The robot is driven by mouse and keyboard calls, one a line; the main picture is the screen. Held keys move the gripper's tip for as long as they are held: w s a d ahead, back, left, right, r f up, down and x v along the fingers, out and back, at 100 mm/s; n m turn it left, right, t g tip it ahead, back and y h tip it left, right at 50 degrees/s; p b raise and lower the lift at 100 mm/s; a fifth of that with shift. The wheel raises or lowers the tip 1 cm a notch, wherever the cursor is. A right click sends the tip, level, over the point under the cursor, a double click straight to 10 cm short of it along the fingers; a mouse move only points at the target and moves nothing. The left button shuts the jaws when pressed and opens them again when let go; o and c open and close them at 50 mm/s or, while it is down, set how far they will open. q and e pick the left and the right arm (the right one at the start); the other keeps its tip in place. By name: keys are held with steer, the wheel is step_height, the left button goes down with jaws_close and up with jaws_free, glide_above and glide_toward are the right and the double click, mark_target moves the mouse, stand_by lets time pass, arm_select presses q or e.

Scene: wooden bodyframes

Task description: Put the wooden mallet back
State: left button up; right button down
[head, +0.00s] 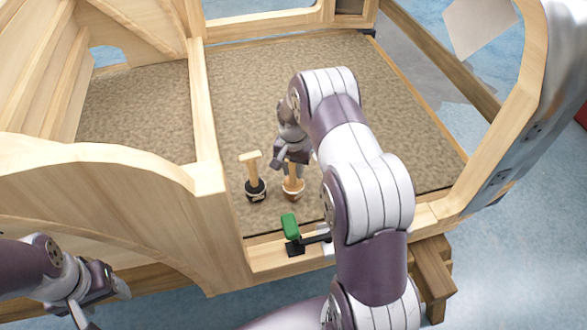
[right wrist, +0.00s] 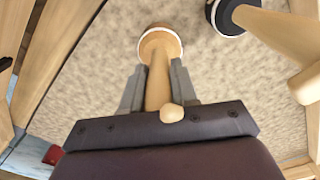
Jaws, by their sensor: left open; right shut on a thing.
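The wooden mallet (head: 293,187) has a brown head with a pale band and a light wood handle. It stands head-down at the carpeted floor, near the front edge of the frame. My right gripper (head: 291,160) is shut on its handle from above. In the right wrist view the handle (right wrist: 158,88) runs between the two fingers (right wrist: 158,88) to the round head. I cannot tell whether the head touches the carpet. My left gripper (head: 104,302) is open and empty at the lower left, outside the frame.
A black-headed tool (head: 255,188) with a T-shaped wooden handle stands just left of the mallet. A green-handled tool (head: 290,227) sits at the front sill. Wooden walls and rails (head: 207,140) surround the carpet (head: 400,120), which is clear behind and to the right.

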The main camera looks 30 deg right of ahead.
steer(key=shift+w+f, duration=0.1)
steer(key=shift+f, duration=0.4)
steer(key=c, duration=0.9)
jaws_free()
steer(key=shift+o, duration=0.2)
